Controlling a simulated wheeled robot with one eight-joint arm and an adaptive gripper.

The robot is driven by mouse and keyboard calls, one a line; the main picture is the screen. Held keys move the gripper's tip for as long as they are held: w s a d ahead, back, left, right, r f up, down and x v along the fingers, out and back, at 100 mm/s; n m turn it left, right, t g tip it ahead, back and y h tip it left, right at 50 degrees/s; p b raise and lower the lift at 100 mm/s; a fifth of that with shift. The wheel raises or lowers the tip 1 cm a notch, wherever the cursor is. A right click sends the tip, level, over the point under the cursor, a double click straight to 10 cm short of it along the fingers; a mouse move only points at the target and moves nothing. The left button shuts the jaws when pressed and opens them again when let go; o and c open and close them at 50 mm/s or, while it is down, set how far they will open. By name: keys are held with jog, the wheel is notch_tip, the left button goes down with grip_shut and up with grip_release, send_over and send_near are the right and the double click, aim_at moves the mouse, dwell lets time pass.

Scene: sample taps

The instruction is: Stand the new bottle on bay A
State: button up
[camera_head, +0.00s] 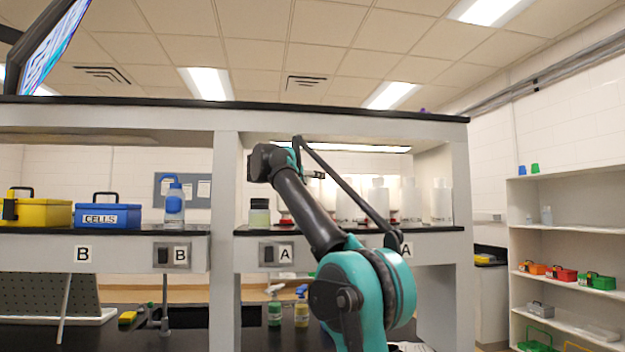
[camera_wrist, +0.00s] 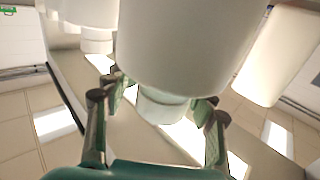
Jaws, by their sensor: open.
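My gripper (camera_wrist: 158,98) is open, with its two fingers on either side of a white bottle (camera_wrist: 185,45) near its narrower neck. The wrist picture looks upside down, with the ceiling lights low in it. I cannot tell whether the fingers touch the bottle. In the head view my gripper (camera_head: 312,174) reaches over the bay A shelf (camera_head: 345,232), partly hidden by my arm. Several white bottles (camera_head: 441,204) stand upright on that shelf. A squat jar with pale green contents (camera_head: 259,213) stands at its left end. Which bottle is the new one cannot be told.
Bay B (camera_head: 130,230) holds a blue CELLS box (camera_head: 106,212), a yellow box (camera_head: 42,213) and a blue-capped bottle (camera_head: 174,208). A grey post (camera_head: 225,220) divides the bays. Another white bottle (camera_wrist: 277,50) stands close beside my gripper. Two spray bottles (camera_head: 274,308) stand below.

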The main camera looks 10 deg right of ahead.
jog(key=v, duration=1.2)
